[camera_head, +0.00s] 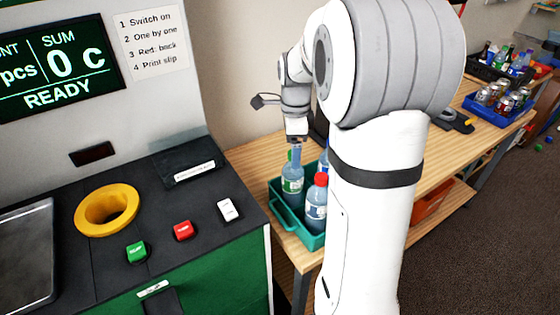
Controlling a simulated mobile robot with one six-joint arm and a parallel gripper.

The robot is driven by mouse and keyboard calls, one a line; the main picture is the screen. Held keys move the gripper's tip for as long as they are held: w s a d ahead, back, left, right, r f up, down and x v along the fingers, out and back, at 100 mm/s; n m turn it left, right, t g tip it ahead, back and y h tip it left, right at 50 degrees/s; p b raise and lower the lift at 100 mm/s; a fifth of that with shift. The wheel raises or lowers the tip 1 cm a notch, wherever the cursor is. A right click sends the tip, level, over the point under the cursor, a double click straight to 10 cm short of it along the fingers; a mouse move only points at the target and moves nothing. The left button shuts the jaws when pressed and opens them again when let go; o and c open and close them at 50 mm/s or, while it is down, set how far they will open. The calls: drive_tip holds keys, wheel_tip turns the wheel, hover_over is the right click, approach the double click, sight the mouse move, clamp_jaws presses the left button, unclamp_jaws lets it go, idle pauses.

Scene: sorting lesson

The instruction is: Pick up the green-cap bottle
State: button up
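The green-cap bottle (292,185), clear with a green and white label, stands upright in a teal crate (284,217) on the wooden table. My gripper (295,151) points down right at the top of this bottle and overlaps its cap in the picture. The fingers are small and partly hidden, so I cannot tell whether they are open or closed on the cap. A red-cap bottle (315,210) stands in front and to the right in the same crate. Another bottle (323,160) shows partly behind, mostly covered by my arm.
A machine with a yellow ring opening (106,210), a green button (136,252) and a red button (183,231) stands at the left. A blue tray (489,114) of cans and a dark crate of bottles stand far right. My arm hides the crate's right side.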

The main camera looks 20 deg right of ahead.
sight(293, 180)
drive_tip(key=shift+w+d+f+m, duration=0.25)
drive_tip(key=shift+w+f+m, duration=0.05)
drive_tip(key=shift+f+m, duration=0.15)
drive_tip(key=shift+f, duration=0.35)
drive_tip(key=f, duration=0.4)
drive_tip(key=f+p, duration=0.1)
drive_tip(key=f, duration=0.2)
drive_tip(key=shift+w, duration=0.35)
drive_tip(key=shift+d, duration=0.1)
drive_tip(key=c, duration=1.1)
